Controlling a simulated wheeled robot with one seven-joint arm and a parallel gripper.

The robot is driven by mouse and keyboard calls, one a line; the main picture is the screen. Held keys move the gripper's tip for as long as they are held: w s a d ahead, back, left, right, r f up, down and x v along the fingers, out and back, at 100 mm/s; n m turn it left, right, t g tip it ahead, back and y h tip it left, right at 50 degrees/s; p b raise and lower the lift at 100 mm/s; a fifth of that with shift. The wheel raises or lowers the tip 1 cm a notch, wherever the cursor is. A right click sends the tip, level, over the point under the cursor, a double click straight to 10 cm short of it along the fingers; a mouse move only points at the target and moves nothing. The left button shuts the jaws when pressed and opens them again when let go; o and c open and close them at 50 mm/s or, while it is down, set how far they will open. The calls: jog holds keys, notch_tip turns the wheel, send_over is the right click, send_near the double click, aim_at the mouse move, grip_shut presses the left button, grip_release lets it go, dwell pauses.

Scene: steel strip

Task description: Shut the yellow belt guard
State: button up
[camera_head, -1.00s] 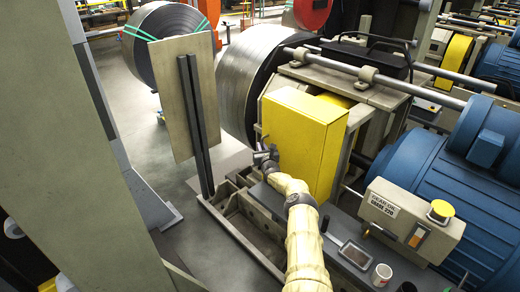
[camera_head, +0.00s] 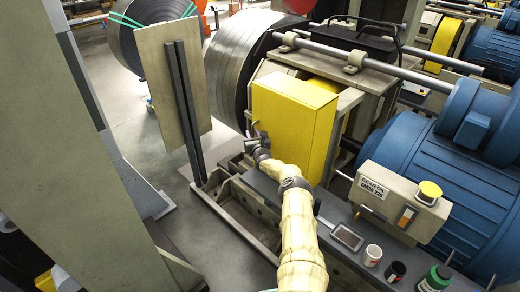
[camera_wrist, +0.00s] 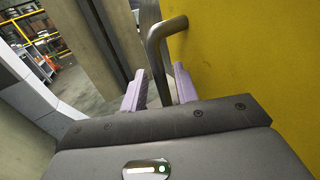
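The yellow belt guard (camera_head: 288,120) is a box-shaped cover standing in front of the grey machine frame; a bit of another yellow part shows behind its top. Its bent metal handle (camera_wrist: 158,50) rises beside the yellow face in the wrist view. My gripper (camera_head: 254,142) is at the guard's left edge in the head view. In the wrist view my gripper (camera_wrist: 160,90) has its two pale purple fingers apart, one on each side of the handle bar, with a gap visible on both sides. The guard's hinge is hidden.
A large steel coil (camera_head: 232,70) stands behind the guard. A tall beige plate (camera_head: 172,80) on dark posts stands left.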

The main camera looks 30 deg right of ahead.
jog(key=shift+r+p+v, duration=0.2)
jog(key=shift+p+v, duration=0.75)
jog(key=shift+v, duration=0.1)
jog(key=shift+p+v, duration=0.55)
jog(key=shift+v, duration=1)
jog(key=v, duration=1.1)
jog(key=shift+s, duration=0.4)
jog(key=shift+f, duration=0.1)
